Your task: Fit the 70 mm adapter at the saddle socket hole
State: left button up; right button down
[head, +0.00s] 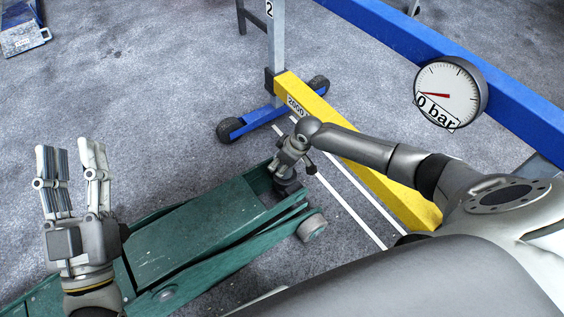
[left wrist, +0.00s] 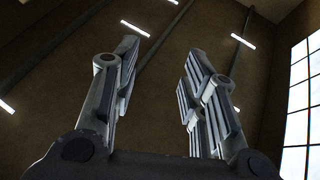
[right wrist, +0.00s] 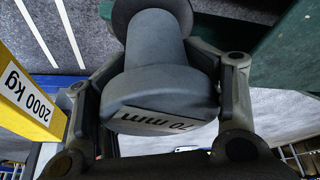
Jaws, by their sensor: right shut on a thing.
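The green trolley jack (head: 190,240) lies across the lower middle of the head view. My right gripper (head: 287,168) points down over its far right end. In the right wrist view my right gripper (right wrist: 172,62) is shut on the grey 70 mm adapter (right wrist: 158,84), which has a wide labelled end and a narrower stem. A dark round part (right wrist: 142,10) shows beyond the stem, and a dark round part also shows below the gripper in the head view (head: 285,187). The socket hole is hidden, so I cannot tell if the stem is in it. My left gripper (head: 70,165) is open, empty and raised.
A yellow beam marked 2000 kg (head: 375,170) runs just right of the jack's end, with white floor lines beside it. A gauge reading 0 bar (head: 450,93) is at the upper right, by a blue beam (head: 400,35).

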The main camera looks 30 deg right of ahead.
pick_arm(q)
jog(key=shift+s+r+t, duration=0.5)
jog(key=shift+r+t, duration=0.1)
jog(key=shift+r, duration=0.15)
pick_arm(e)
jog(key=shift+w+f, duration=0.1)
jog(key=shift+f, duration=0.15)
jog(key=shift+c, duration=1.8)
grip_release()
pick_arm(q)
jog(key=shift+r, duration=0.1)
pick_arm(e)
jog(key=shift+o, duration=0.3)
jog(key=shift+f, duration=0.1)
jog(key=shift+s+f, duration=0.15)
jog(key=shift+s, duration=0.1)
jog(key=v, duration=1.2)
jog(key=shift+w, duration=0.1)
